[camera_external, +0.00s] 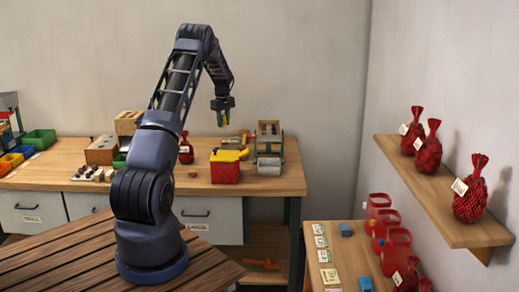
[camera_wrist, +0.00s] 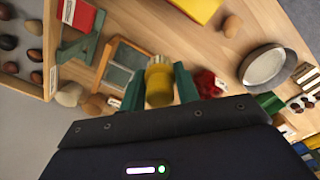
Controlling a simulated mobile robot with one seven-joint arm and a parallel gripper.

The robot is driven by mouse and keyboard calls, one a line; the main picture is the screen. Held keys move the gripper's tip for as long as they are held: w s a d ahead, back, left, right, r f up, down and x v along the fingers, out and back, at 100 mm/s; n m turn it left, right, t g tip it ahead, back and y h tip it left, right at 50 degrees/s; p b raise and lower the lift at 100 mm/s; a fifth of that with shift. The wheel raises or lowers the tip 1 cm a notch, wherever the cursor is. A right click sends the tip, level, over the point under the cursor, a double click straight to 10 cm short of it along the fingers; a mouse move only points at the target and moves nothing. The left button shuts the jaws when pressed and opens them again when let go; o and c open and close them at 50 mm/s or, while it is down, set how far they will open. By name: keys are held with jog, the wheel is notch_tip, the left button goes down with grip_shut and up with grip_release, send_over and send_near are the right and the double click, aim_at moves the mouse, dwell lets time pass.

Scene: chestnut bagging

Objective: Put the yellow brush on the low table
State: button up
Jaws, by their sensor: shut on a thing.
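The yellow brush (camera_wrist: 159,82) is between the green fingers of my gripper (camera_wrist: 160,90) in the wrist view, seen end-on. My gripper is shut on it. In the outside view, my gripper (camera_external: 222,112) hangs fingers down, high above the workbench, with a bit of yellow showing between the fingers. The low table (camera_external: 352,256) is at the lower right of the outside view, well to the right of and below my gripper. It bears cards, blue blocks and red containers. Its front edge is cut off by the picture.
The workbench (camera_external: 300,178) holds a red box (camera_external: 225,172) with a yellow top, a grey-and-wood device (camera_external: 269,140) and trays. A wall shelf (camera_external: 440,222) with red net bags (camera_external: 428,150) overhangs the right side. Bare wood shows at the low table's middle.

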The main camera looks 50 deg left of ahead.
jog(key=w+d+r+m, duration=0.1)
jog(key=w+d+m, duration=0.2)
jog(key=d, duration=0.8)
jog(key=w+d+m, duration=0.3)
jog(key=d, duration=0.8)
jog(key=m, duration=2.1)
send_over(361, 256)
notch_tip(361, 256, down, 23)
jog(key=shift+s+f, duration=0.15)
jog(key=shift+f, duration=4.75)
jog(key=shift+f, duration=0.15)
jog(key=o, duration=0.7)
jog(key=shift+o, duration=1.3)
